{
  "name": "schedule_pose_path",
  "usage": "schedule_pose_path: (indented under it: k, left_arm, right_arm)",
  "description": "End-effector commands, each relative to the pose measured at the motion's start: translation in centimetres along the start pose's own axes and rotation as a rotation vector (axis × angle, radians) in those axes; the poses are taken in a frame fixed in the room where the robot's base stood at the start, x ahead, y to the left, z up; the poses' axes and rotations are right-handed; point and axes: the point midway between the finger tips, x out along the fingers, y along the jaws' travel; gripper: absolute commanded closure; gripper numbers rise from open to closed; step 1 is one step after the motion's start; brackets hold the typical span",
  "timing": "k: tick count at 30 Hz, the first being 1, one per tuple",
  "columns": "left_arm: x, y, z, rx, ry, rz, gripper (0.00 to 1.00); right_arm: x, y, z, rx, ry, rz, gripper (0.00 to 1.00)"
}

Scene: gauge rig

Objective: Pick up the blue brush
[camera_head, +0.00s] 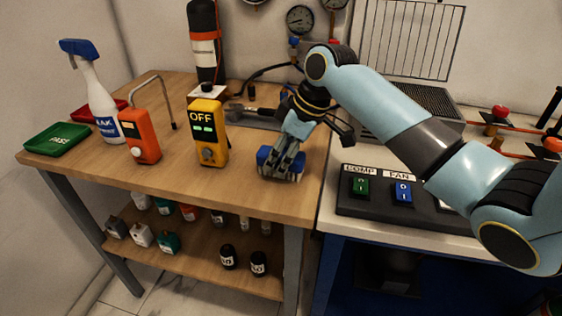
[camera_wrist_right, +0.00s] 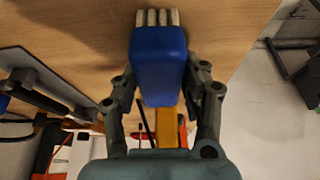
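The blue brush (camera_head: 266,157) is at the right front part of the wooden bench, its pale bristles facing down. My right gripper (camera_head: 284,161) reaches down over it from above, with its fingers along the brush's sides. In the right wrist view the blue brush (camera_wrist_right: 160,62) fills the space between the two fingers, bristles at the far end, and both fingers bend in against its sides. The gripper looks shut on it. I cannot tell whether the bristles still touch the bench. My left gripper is not in view.
On the wooden bench (camera_head: 240,190) stand a yellow meter (camera_head: 208,138), an orange meter (camera_head: 141,137), a spray bottle (camera_head: 100,105) and a green tray (camera_head: 58,139). A switch panel (camera_head: 380,200) lies to the right. The bench front between yellow meter and brush is clear.

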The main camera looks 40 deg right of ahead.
Motion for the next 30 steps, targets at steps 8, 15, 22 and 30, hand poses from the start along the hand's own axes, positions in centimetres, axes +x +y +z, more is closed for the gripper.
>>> schedule_pose_path:
  k: [8,15,22,30]
  left_arm:
    - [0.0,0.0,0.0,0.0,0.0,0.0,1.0]
    - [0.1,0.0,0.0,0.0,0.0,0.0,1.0]
    - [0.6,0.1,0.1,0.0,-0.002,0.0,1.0]
    - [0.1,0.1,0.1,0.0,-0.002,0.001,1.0]
  right_arm:
    - [0.0,0.0,0.0,0.0,0.0,0.0,0.94]
    - [-0.1,0.0,-0.1,0.0,0.001,0.001,0.94]
    - [-1.2,0.1,-0.6,-0.001,0.003,0.003,0.94]
    - [-5.9,0.6,-0.4,-0.002,-0.005,0.007,0.94]
